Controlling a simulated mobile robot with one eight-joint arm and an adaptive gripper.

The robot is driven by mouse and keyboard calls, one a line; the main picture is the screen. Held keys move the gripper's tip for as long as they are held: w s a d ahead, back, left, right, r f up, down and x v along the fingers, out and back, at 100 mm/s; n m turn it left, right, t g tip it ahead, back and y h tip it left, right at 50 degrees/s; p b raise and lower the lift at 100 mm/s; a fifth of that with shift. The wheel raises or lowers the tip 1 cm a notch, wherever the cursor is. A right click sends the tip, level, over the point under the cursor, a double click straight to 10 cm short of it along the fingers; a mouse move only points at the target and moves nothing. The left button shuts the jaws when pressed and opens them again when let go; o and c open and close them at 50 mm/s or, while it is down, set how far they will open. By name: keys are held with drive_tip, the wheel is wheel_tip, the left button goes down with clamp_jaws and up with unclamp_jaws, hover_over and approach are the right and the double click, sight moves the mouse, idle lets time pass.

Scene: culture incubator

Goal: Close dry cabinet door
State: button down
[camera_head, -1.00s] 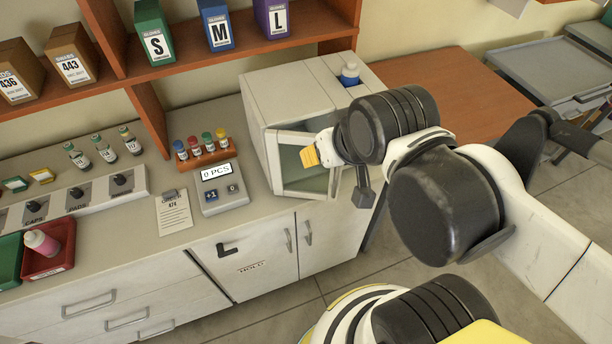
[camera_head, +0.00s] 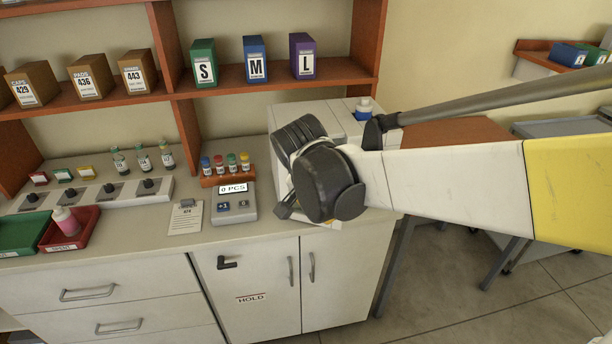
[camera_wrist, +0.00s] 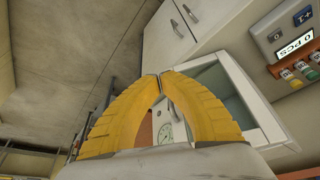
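The dry cabinet (camera_head: 340,118) is a white box on the counter, right of the digital counter. My arm covers most of its front in the head view, so the door's angle is hidden there. In the wrist view, a pale frame with a grey pane (camera_wrist: 203,88) shows beyond my fingers, and a round dial (camera_wrist: 165,133) shows between them. I cannot tell how far the door stands open. My gripper (camera_wrist: 160,75) has yellow fingers with their tips together, and nothing shows held. It is close to the cabinet front; contact is unclear.
The counter device (camera_head: 236,203) and a rack of capped vials (camera_head: 228,170) stand just left of the cabinet. A blue-and-white bottle (camera_head: 364,108) is on or behind the cabinet top. A shelf with boxes (camera_head: 270,73) is above.

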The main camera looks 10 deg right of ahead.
drive_tip(key=w+d+f+b, duration=0.4)
drive_tip(key=w+f, duration=0.1)
drive_tip(key=f, duration=0.2)
drive_tip(key=shift+d+f, duration=0.15)
drive_tip(key=shift+d, duration=0.1)
drive_tip(key=shift+w, duration=0.15)
drive_tip(key=w+d+n+y+p, duration=0.1)
drive_tip(key=w+d+n, duration=0.2)
drive_tip(key=w+d, duration=0.3)
drive_tip(key=shift+w+t, duration=0.3)
drive_tip(key=shift+w, duration=0.8)
idle(0.4)
